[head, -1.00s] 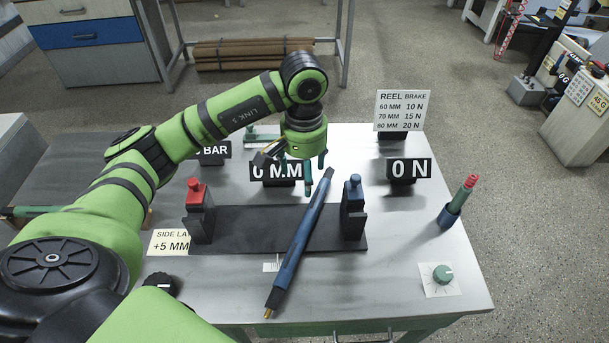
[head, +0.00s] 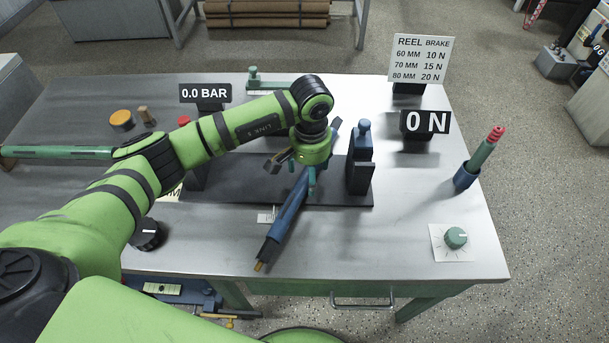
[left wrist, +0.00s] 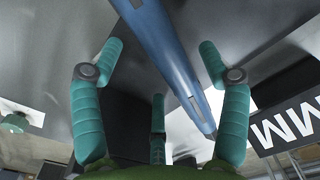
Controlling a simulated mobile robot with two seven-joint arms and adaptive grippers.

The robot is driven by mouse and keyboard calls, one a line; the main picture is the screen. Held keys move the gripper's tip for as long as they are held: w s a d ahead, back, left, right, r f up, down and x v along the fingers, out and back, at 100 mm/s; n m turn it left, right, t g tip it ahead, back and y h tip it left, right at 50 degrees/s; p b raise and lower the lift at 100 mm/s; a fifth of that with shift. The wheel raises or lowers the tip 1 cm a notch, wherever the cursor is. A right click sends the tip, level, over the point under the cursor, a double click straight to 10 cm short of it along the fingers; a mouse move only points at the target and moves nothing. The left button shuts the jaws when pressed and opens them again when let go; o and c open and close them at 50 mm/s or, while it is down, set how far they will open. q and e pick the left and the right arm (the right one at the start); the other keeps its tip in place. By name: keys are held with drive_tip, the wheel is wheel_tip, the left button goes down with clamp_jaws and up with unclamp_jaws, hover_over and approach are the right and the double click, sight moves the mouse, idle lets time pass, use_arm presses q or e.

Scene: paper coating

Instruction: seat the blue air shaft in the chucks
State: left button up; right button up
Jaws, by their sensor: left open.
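The blue air shaft (head: 288,215) lies diagonally across the dark chuck base (head: 240,190), its near end past the base's front edge. The blue-topped chuck (head: 360,165) stands at the base's right end. The red-topped chuck (head: 191,172) at the left end is mostly hidden behind my left arm. My left gripper (head: 303,178) is open, pointing down over the shaft's middle. In the left wrist view the shaft (left wrist: 168,50) runs between the spread fingers (left wrist: 160,70), with gaps visible on both sides. My right gripper is not in view.
A green shaft with a red tip (head: 485,150) stands in a blue holder at right. A green knob (head: 456,238) is at front right and a black knob (head: 148,234) at front left. The 0 N display (head: 425,122) stands behind the right chuck.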

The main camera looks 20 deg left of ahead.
use_arm(q)
wheel_tip(320, 180, down, 2)
drive_tip(key=shift+f, duration=0.15)
drive_tip(key=c, duration=1.3)
clamp_jaws()
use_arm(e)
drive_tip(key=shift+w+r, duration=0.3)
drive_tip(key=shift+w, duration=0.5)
use_arm(q)
drive_tip(key=shift+w, duration=0.1)
